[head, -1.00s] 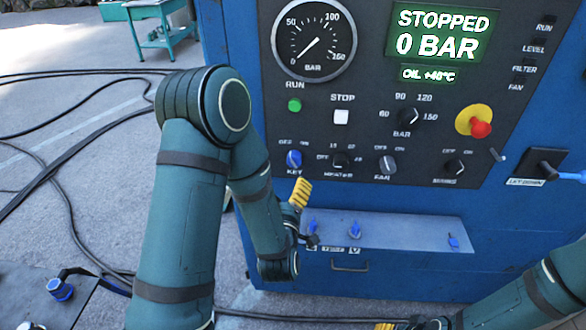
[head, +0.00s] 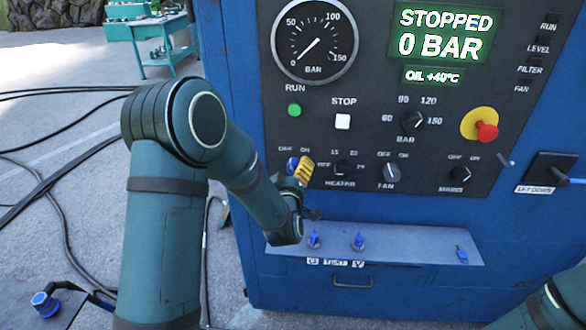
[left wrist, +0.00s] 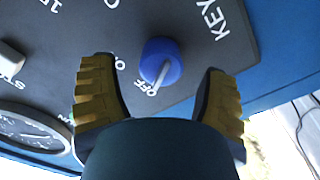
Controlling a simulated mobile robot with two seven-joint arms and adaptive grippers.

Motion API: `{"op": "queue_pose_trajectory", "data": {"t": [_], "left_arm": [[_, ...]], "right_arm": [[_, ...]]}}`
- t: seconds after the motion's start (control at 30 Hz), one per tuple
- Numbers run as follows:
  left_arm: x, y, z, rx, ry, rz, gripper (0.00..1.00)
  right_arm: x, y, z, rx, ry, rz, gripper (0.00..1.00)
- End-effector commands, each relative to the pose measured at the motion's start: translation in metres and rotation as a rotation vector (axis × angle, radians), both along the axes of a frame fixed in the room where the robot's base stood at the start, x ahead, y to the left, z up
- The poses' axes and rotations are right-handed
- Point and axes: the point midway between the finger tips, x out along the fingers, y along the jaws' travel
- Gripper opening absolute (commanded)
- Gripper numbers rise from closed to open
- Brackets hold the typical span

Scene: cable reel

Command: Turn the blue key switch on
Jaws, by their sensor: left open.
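The blue key switch (head: 292,165) is on the lower left of the dark control panel, partly hidden by my gripper in the head view. In the left wrist view the blue key switch (left wrist: 160,62) shows its round blue knob, with its pale pointer directed toward the OFF mark. My left gripper (head: 302,170) has yellow fingers and is right at the switch. In the left wrist view my left gripper (left wrist: 160,95) is open, one finger on each side of the knob, with gaps to both. Whether the tips reach past the knob is unclear. My right gripper is out of view.
The panel holds a green RUN button (head: 294,110), a white STOP button (head: 343,121), a HEATER knob (head: 341,167), a FAN knob (head: 391,173) and a red emergency button (head: 486,131). A ledge (head: 400,243) with blue fittings juts out below.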

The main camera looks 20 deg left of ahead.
Motion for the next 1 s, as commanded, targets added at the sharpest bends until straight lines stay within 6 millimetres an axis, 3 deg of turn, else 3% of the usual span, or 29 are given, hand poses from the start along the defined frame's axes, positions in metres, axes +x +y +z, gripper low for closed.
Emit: {"op": "queue_pose_trajectory", "data": {"t": [0.2,0.47,0.5,0.7,1.0], "left_arm": [[0.0136,0.0049,-0.0004,0.000,0.001,0.001,0.75],[0.0146,0.0051,-0.0003,0.000,0.001,0.001,0.75],[0.0145,0.0052,-0.0004,0.000,0.001,0.001,0.72],[0.0145,0.0050,-0.0004,0.000,0.001,0.001,0.06],[0.0145,0.0050,-0.0004,0.009,0.003,0.000,0.06]], "right_arm": [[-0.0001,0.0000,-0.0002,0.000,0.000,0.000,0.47],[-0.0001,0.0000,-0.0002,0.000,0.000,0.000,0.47],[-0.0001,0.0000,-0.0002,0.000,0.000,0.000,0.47],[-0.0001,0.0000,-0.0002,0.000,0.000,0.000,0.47],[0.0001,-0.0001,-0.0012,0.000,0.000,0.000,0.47]]}}
